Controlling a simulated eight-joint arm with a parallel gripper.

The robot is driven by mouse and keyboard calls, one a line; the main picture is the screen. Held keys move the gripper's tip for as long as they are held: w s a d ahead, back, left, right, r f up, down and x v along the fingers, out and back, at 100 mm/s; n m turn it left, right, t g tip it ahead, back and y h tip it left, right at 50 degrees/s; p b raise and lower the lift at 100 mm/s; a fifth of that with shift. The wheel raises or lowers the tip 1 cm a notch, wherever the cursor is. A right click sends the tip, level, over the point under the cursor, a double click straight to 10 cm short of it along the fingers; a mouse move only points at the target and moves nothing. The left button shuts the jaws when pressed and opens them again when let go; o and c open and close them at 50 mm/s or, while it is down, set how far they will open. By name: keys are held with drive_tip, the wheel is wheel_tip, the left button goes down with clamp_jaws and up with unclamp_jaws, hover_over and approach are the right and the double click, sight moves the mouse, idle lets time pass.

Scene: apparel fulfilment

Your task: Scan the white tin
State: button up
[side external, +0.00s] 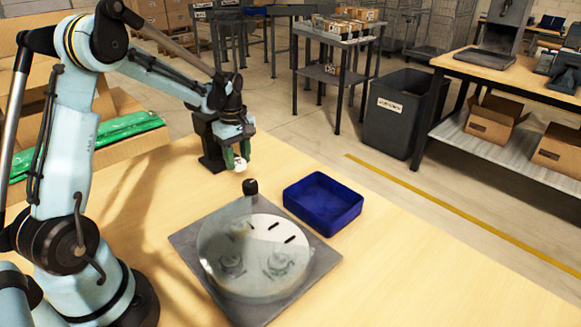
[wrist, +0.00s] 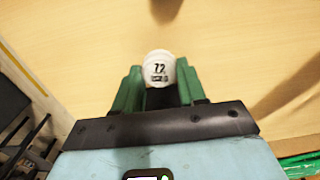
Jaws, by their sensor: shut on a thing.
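The white tin (wrist: 159,68) is between the green fingers of my gripper (wrist: 157,88) in the wrist view. Its round face carries the number 72 and a small printed code, and this face is turned to the wrist camera. In the side view my gripper (side external: 238,158) is shut on the white tin (side external: 240,167), above the wooden table. A dark upright device (side external: 209,142) stands on the table just behind and left of my gripper; I cannot tell whether it is a scanner.
A grey square plate (side external: 190,240) bears a round disc under a clear cover with a black knob (side external: 250,187). An empty blue tray (side external: 322,203) stands at its right. Green packaging (side external: 100,132) lies at the left. The table's right side is clear.

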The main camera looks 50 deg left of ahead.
idle(0.3)
drive_tip(key=d+r, duration=0.4)
drive_tip(key=r, duration=0.1)
drive_tip(key=shift+d+r, duration=0.15)
drive_tip(key=shift+r, duration=0.2)
idle(0.4)
